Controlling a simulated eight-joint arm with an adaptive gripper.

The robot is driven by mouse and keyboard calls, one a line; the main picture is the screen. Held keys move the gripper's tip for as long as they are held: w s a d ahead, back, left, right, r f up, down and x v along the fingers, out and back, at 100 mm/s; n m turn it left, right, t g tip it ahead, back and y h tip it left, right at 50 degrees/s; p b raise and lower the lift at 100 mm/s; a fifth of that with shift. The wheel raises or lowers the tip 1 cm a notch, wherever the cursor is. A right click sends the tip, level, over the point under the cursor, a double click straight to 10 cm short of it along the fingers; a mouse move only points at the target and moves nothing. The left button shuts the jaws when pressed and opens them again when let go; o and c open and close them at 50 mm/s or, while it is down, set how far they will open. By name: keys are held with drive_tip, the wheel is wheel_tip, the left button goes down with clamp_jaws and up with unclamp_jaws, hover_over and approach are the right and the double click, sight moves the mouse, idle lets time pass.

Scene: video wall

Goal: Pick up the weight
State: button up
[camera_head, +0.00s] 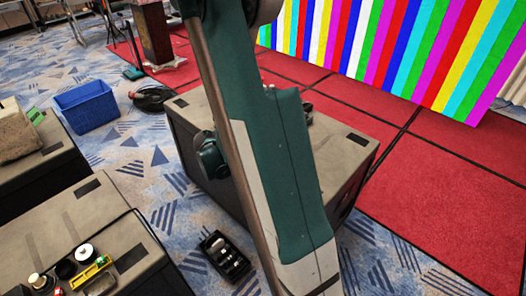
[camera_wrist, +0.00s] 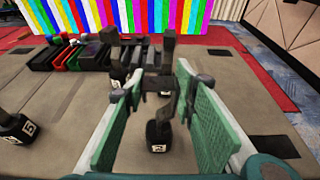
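A black weight with a white number label and an upright dark handle (camera_wrist: 158,135) stands on the grey case top in the wrist view, seen between my fingers. My gripper (camera_wrist: 160,84) is open, its green fingers apart on either side of the handle. I see gaps beside the handle and cannot tell any contact. A similar weight labelled 5 (camera_wrist: 20,128) stands to the left, outside the fingers. Another weight (camera_wrist: 117,78) stands farther back, partly behind the left finger. In the head view, my arm covers most of the case top (camera_head: 345,150) and the gripper's fingers are hidden.
A row of black holders with coloured items (camera_wrist: 75,54) lies along the back left of the case top. The case's right side is mostly clear, with a dark patch (camera_wrist: 220,52). The striped video wall (camera_head: 390,45) stands behind. A blue crate (camera_head: 86,106) sits on the floor.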

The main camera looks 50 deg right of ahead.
clamp_jaws()
drive_tip(key=shift+r, duration=0.2)
drive_tip(key=shift+r+p, duration=1.5)
drive_tip(key=shift+r, duration=3.3)
